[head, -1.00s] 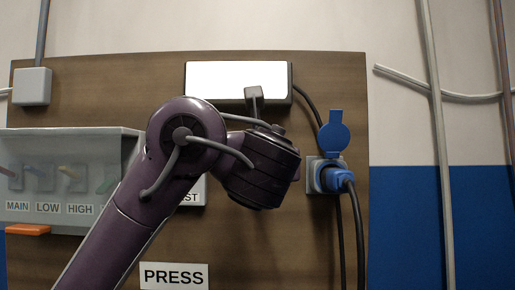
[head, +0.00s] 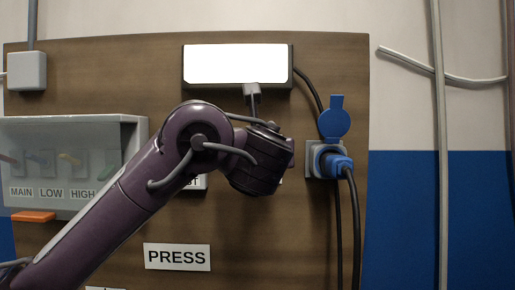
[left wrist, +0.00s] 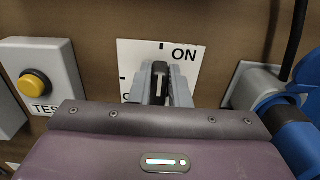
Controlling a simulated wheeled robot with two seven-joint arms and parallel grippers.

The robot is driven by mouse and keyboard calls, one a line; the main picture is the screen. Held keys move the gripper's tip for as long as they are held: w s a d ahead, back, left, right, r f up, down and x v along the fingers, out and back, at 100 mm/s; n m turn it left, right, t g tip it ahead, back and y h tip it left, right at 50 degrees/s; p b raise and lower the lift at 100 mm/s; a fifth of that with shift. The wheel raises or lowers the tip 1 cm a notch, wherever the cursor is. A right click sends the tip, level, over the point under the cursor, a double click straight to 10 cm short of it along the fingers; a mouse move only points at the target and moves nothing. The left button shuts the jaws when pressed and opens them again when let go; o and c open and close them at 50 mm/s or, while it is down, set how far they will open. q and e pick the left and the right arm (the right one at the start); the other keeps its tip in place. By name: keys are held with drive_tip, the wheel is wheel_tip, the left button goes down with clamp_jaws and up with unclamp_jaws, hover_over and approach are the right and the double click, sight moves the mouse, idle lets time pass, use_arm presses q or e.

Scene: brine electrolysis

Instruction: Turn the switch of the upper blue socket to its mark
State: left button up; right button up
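The blue socket (head: 322,160) with its raised blue lid (head: 334,121) is on the brown board, a blue plug (head: 339,163) in it. My left arm hides the switch and gripper in the head view. In the left wrist view the black switch knob (left wrist: 160,84) stands in front of a white plate (left wrist: 190,70) marked ON. Its white line points up, toward the tick beside ON. The grey fingers of my left gripper (left wrist: 160,92) flank the knob closely and appear shut on it. Part of the blue plug shows at right (left wrist: 290,110). My right gripper is out of view.
A yellow push button (left wrist: 34,84) on a grey box labelled TEST is left of the switch. A clear-covered panel (head: 75,140) with several small levers, a white screen (head: 237,64) and a PRESS label (head: 177,257) surround my arm. Black cables (head: 356,230) hang below the socket.

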use_arm(q)
clamp_jaws()
drive_tip(key=shift+a+f+n+b, duration=0.45)
drive_tip(key=shift+n+b, duration=1.95)
drive_tip(key=shift+n, duration=0.6)
drive_tip(key=shift+a+f+n+b, duration=0.5)
drive_tip(key=shift+n+b, duration=1.85)
drive_tip(key=shift+n, duration=0.65)
drive_tip(key=shift+a+f+n+b, duration=0.45)
drive_tip(key=shift+n+b, duration=1.95)
drive_tip(key=shift+n, duration=0.6)
